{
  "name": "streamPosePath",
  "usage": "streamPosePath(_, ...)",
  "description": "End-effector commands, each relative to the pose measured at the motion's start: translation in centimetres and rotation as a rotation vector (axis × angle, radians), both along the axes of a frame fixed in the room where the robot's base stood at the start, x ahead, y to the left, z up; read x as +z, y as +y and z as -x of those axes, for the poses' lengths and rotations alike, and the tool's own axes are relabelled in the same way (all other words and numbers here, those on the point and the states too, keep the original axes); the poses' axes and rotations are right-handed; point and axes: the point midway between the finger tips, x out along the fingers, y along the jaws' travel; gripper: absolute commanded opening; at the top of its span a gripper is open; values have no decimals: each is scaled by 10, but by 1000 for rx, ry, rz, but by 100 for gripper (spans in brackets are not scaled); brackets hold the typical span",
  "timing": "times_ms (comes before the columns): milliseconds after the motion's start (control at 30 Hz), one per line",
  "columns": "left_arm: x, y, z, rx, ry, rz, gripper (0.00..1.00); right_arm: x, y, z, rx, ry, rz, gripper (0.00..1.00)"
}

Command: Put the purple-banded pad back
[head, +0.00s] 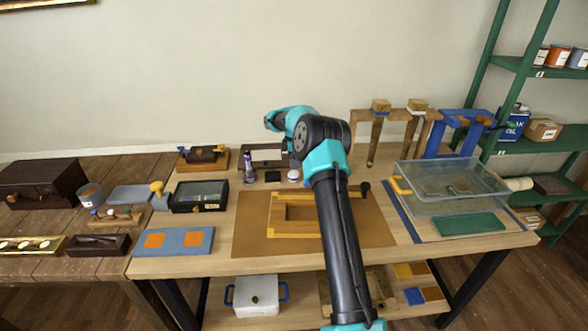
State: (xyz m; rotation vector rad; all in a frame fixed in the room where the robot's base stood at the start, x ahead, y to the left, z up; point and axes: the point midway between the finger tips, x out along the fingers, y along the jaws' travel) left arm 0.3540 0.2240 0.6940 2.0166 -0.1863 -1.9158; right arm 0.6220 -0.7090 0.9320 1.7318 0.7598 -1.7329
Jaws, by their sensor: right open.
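A small pale round thing (294,175) with a faint purple tint sits on the table behind the wooden frame, and may be the purple-banded pad; it is too small to be sure. My right gripper (292,160) is above and just behind it, mostly hidden by my own wrist. The jaws are open, and I see nothing held. My left gripper is not in view.
A wooden frame (290,232) lies on a brown mat (250,220) under my forearm. A dark open box (198,197) and a blue board with orange squares (172,241) are left. Right are a clear tray (440,206) and a wooden rack (393,115) with hanging tools.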

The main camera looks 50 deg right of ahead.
Motion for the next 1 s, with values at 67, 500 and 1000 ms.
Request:
streamPosePath(67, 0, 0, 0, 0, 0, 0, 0, 15, 0, 0, 0, -3, 1, 81)
streamPosePath(500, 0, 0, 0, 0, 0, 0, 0, 40, 0, 0, 1, 0, 0, 81)
streamPosePath(1000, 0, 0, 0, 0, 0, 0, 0, 39, 1, 0, 1, 0, 0, 81)
